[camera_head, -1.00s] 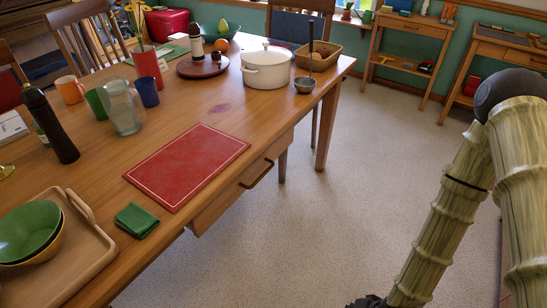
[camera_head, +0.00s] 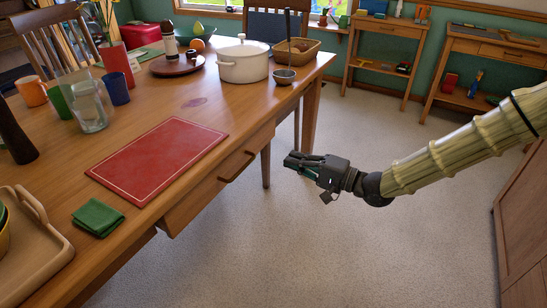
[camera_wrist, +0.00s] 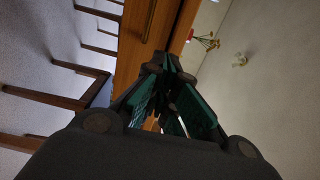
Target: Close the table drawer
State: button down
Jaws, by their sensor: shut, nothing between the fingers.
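The wooden table drawer (camera_head: 192,207) is under the near long side of the table (camera_head: 145,213), below the red mat. Its front stands out a little from the table's side. Its bar handle (camera_head: 238,167) is on the front. My gripper (camera_head: 288,161) is shut and empty, held in the air to the right of the handle, with a gap between them. In the wrist view my fingertips (camera_wrist: 165,62) meet, and a wooden front with a bar handle (camera_wrist: 150,20) shows beyond them. The drawer's inside is hidden.
The red mat (camera_head: 160,158), a green cloth (camera_head: 98,217), a white pot (camera_head: 243,65) and a ladle (camera_head: 285,76) lie near the table edge. A table leg (camera_head: 311,115) stands behind my gripper. The floor (camera_head: 330,245) beside the drawer is clear.

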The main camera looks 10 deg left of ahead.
jog(key=b, duration=0.3)
send_near(245, 143)
jog(key=x, duration=0.5)
jog(key=shift+a+f, duration=0.2)
jog(key=shift+b+x, duration=0.45)
jog(key=shift+x, duration=0.4)
jog(key=shift+r, duration=0.1)
jog(key=shift+w+r, duration=0.1)
